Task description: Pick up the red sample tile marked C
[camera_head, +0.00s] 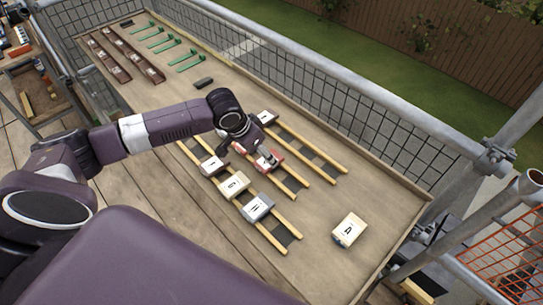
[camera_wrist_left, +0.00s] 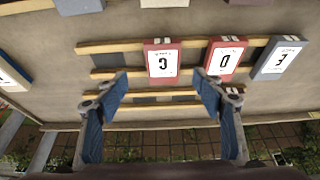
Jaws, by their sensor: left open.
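The red tile marked C (camera_wrist_left: 162,74) lies on wooden rails, its white label upside down in the left wrist view. In the head view the red tile (camera_head: 268,161) sits just below my left gripper, partly covered by it. My left gripper (camera_wrist_left: 163,86) is open and empty, with its blue fingertips on either side of the tile's near edge in the picture. I cannot tell its height above the tile. A second red tile, marked D (camera_wrist_left: 221,70), is close to the right of C. My right gripper is not in view.
A blue-grey tile marked E (camera_wrist_left: 279,60) lies right of D. Several other tiles rest on nearby rails, including a cream one (camera_head: 232,185) and a grey one (camera_head: 257,207). A cream tile marked A (camera_head: 349,229) lies apart on the board. Scaffold pipes and mesh edge the board.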

